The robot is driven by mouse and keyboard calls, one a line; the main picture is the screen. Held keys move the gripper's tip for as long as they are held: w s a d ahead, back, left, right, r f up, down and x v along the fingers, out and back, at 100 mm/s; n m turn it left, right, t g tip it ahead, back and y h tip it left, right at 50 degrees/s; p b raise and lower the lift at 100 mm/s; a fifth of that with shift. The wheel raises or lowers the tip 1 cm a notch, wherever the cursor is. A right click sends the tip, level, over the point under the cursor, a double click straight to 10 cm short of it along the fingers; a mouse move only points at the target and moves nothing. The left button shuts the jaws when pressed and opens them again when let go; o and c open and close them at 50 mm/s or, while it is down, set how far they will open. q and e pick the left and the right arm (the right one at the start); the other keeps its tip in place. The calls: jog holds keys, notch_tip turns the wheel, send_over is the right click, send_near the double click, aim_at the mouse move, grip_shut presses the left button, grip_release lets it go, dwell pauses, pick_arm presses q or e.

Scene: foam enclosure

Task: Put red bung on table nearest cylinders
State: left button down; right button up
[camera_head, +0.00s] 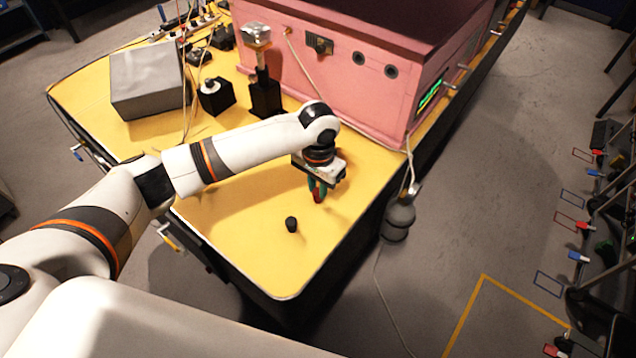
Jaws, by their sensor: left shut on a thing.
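My left gripper (318,190) is over the yellow table (240,240), near its right edge, pointing down. It is shut on a small red thing, which looks like the red bung (318,196); it is partly hidden between the fingers. I cannot tell whether the bung touches the table. A small black bung-like piece (291,224) stands on the table just below and left of the gripper in the picture. No cylinders can be made out for certain. My right gripper is not in view.
A pink foam enclosure (350,75) stands on the table behind the gripper. A grey box (148,78), a black block (215,96) and a black stand (265,97) are at the back left. The table's front corner is clear.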

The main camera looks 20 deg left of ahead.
aim_at(318, 191)
pick_arm(q)
jog(key=c, duration=1.2)
grip_release()
jog(key=shift+o, duration=0.2)
notch_tip(318, 191, up, 12)
jog(key=b, duration=0.1)
jog(key=shift+b, duration=0.4)
jog(key=shift+s+f, duration=0.1)
